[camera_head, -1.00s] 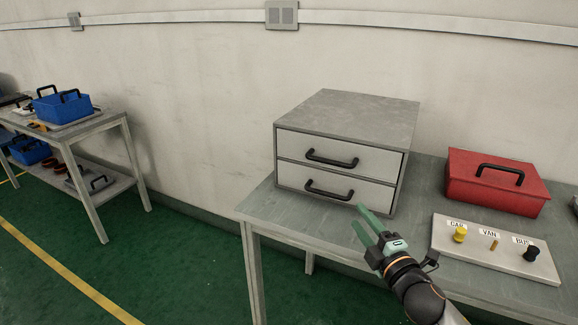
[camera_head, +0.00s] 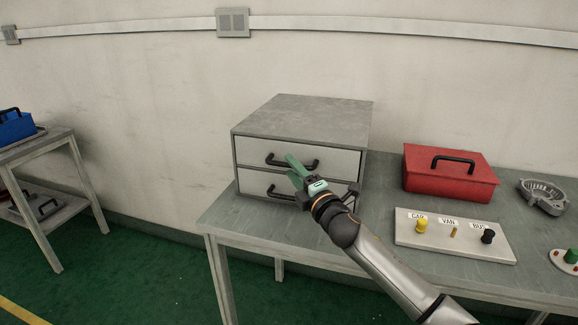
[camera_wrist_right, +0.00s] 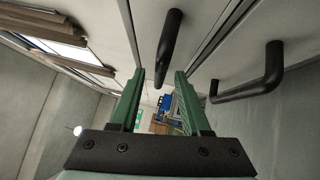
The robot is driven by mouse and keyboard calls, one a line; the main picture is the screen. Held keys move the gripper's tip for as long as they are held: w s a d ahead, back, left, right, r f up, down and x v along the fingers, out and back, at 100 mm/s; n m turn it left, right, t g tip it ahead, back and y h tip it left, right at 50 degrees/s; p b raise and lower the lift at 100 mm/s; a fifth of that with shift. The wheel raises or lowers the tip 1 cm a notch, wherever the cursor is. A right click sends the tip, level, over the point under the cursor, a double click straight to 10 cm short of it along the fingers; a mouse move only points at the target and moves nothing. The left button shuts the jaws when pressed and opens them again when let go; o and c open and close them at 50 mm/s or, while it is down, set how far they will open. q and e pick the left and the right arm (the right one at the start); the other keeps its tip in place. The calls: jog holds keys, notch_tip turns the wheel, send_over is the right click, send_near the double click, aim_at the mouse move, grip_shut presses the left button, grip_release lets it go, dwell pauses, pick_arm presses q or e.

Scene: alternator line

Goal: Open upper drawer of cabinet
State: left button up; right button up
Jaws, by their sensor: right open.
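The grey cabinet (camera_head: 305,115) stands on the table with two white drawers, both closed. The upper drawer (camera_head: 335,160) has a black bar handle (camera_head: 306,166), partly covered by my right gripper (camera_head: 293,168). The lower drawer has a similar handle (camera_head: 278,192), partly hidden by the gripper. In the right wrist view, my right gripper's green fingers (camera_wrist_right: 160,82) are apart, and the upper handle (camera_wrist_right: 168,50) lines up with the gap between them. I cannot tell whether they touch it. The lower handle (camera_wrist_right: 252,85) is off to the right. My left gripper is out of view.
On the table (camera_head: 385,180), to the cabinet's right, are a red toolbox (camera_head: 450,180), a board with CAR, VAN and BUS pegs (camera_head: 455,240) and a grey metal part (camera_head: 543,196). Another table (camera_head: 60,150) with a blue box stands at left.

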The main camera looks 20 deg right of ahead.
jog(key=shift+x, duration=1.15)
grip_shut()
dwell(0.7)
